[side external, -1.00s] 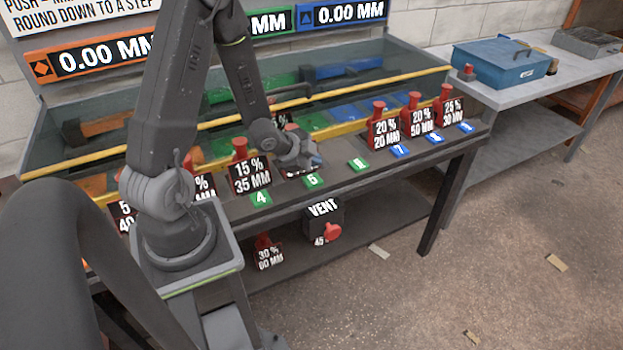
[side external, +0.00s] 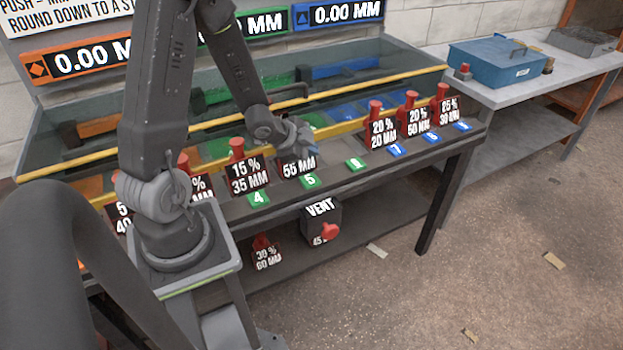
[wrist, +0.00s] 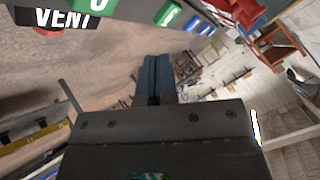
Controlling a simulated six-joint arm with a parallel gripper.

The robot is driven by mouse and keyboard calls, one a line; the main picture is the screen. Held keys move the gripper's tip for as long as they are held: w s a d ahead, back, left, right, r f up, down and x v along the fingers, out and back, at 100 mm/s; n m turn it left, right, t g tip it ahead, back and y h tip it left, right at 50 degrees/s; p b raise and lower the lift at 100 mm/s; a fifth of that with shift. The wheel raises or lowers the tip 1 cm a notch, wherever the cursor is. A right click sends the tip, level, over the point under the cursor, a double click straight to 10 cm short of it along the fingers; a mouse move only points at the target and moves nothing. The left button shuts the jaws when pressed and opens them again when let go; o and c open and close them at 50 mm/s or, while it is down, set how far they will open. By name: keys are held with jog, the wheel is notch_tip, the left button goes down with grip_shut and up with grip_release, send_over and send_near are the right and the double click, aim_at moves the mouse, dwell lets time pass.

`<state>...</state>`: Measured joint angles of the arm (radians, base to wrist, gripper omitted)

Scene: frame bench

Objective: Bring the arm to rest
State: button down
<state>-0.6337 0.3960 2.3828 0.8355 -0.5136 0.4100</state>
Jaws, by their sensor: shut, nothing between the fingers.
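My gripper (side external: 300,135) is over the bench in the side external view, just above and behind the 55 MM plate (side external: 298,165) near the green number 5 tag (side external: 310,181). In the wrist view its fingers (wrist: 157,78) are together with nothing between them. The wrist camera looks out past the bench toward the floor and far room. My arm partly hides the plates on the left and the display panel behind.
Red-handled plates stand along the bench front, including 15 % 35 MM (side external: 249,175) and 20 % 20 MM (side external: 382,133). A yellow rail (side external: 350,127) runs behind them. The VENT box (side external: 321,222) sits on the lower shelf. A blue case (side external: 495,60) lies on the right table.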

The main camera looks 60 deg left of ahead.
jog(key=s+d+r+n+g+y, duration=0.1)
jog(key=s+d+r+n, duration=0.2)
jog(key=d+r, duration=0.45)
jog(key=s+d+r+n+g+y, duration=0.1)
jog(key=s+d+r+n, duration=0.25)
jog(key=r, duration=0.65)
jog(key=s+d+r+n+g+h, duration=0.1)
jog(key=s+d+r+h, duration=0.2)
jog(key=s+d, duration=0.4)
jog(key=shift+s+d+r+g, duration=0.25)
jog(key=shift+s+d+g, duration=0.1)
jog(key=shift+s, duration=0.15)
